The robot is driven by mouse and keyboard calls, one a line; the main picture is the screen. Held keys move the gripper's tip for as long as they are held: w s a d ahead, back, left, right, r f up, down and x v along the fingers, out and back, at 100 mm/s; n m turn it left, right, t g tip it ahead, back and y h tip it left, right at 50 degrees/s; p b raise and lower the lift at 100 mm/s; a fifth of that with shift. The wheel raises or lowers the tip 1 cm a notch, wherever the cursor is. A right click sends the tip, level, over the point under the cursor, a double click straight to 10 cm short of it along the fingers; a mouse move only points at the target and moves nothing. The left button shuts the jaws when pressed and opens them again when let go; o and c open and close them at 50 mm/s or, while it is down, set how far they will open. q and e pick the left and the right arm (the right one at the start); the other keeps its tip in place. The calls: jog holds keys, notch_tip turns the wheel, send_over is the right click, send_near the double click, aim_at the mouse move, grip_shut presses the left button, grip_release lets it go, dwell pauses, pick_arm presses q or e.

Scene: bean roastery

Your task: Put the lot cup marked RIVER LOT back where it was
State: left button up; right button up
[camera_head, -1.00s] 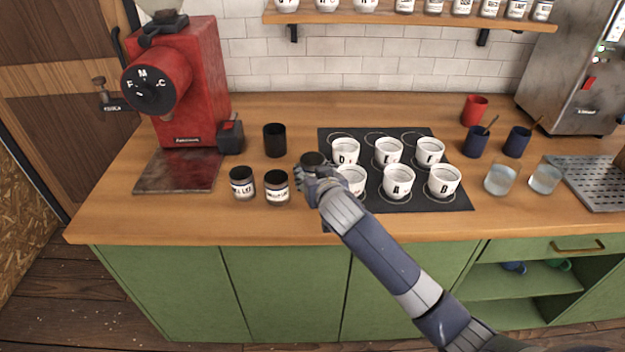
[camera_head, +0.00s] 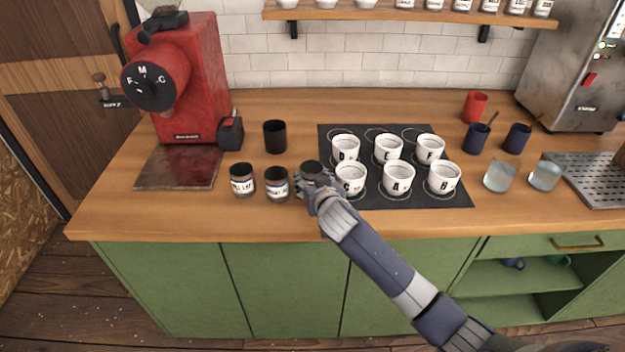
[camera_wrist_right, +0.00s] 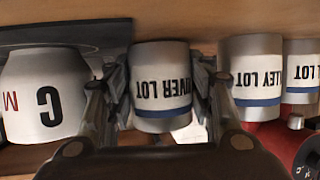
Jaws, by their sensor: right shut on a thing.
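The lot cup marked RIVER LOT (camera_wrist_right: 162,85) is between the fingers of my right gripper (camera_wrist_right: 160,110), its label upside down in the wrist view. In the head view my right gripper (camera_head: 312,182) is shut on this cup, whose dark top (camera_head: 312,168) shows. The cup is upright, at or just above the counter; I cannot tell if it touches. It lines up with two other lot cups to its left: one reading VALLEY LOT in the wrist view (camera_wrist_right: 254,80), nearest it (camera_head: 277,186), and one farther left (camera_head: 242,181). My left gripper is not in view.
White cup C (camera_head: 351,180) stands close right of my right gripper, among several lettered cups on a black mat (camera_head: 420,202). A black cup (camera_head: 275,136) stands behind the lot cups. A red grinder (camera_head: 195,90) is at left. The counter's front strip (camera_head: 240,220) is clear.

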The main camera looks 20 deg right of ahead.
jog(key=o, duration=0.8)
jog(key=shift+o, duration=0.2)
jog(key=shift+r, duration=0.3)
jog(key=shift+s+r+p, duration=0.15)
jog(key=shift+r+p, duration=0.05)
jog(key=shift+p, duration=0.1)
jog(key=v, duration=1.1)
jog(key=shift+s+r+b, duration=0.1)
jog(key=shift+s+b, duration=0.25)
